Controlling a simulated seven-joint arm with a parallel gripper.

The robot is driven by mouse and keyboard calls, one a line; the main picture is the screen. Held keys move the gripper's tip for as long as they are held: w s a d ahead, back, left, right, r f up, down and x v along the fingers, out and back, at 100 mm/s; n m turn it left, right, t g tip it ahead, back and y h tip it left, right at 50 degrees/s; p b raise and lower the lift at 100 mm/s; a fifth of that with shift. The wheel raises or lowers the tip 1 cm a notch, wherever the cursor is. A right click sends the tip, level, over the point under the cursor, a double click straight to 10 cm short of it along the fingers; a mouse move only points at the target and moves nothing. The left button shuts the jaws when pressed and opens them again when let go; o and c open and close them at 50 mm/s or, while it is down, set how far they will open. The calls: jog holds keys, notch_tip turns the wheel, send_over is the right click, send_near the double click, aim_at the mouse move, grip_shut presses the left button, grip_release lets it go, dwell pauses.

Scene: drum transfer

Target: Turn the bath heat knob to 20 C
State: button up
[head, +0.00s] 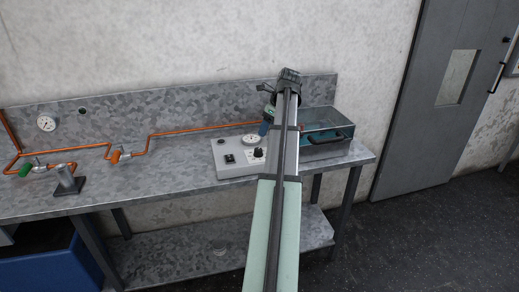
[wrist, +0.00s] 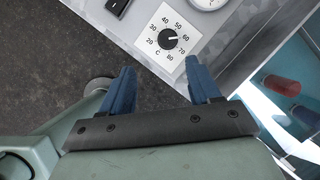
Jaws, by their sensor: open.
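The bath heat knob (wrist: 166,41) is a small black round knob on a white dial plate marked 20 to 80 and C. Its white mark points at about 60. In the head view the knob (head: 258,153) sits on the front of the grey control panel (head: 234,170), just left of my arm. My gripper (wrist: 160,66) is open and empty, with its two blue fingers apart. In the wrist view the knob lies beyond the fingertips, between their lines, and nothing touches it. In the head view my arm mostly hides the gripper.
A round gauge (head: 250,140) is behind the knob, and a black switch (head: 229,158) is to its left. Orange pipes with valves (head: 122,155) run along the metal bench (head: 150,185).

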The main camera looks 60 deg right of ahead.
aim_at(259, 149)
jog(key=shift+m, duration=0.3)
jog(key=x, duration=0.4)
jog(key=d+x, duration=0.1)
jog(key=x, duration=0.7)
jog(key=shift+s+d+f, duration=0.15)
jog(key=shift+d+f, duration=0.05)
jog(key=shift+f, duration=0.3)
jog(key=c, duration=1)
jog(key=shift+c, duration=0.2)
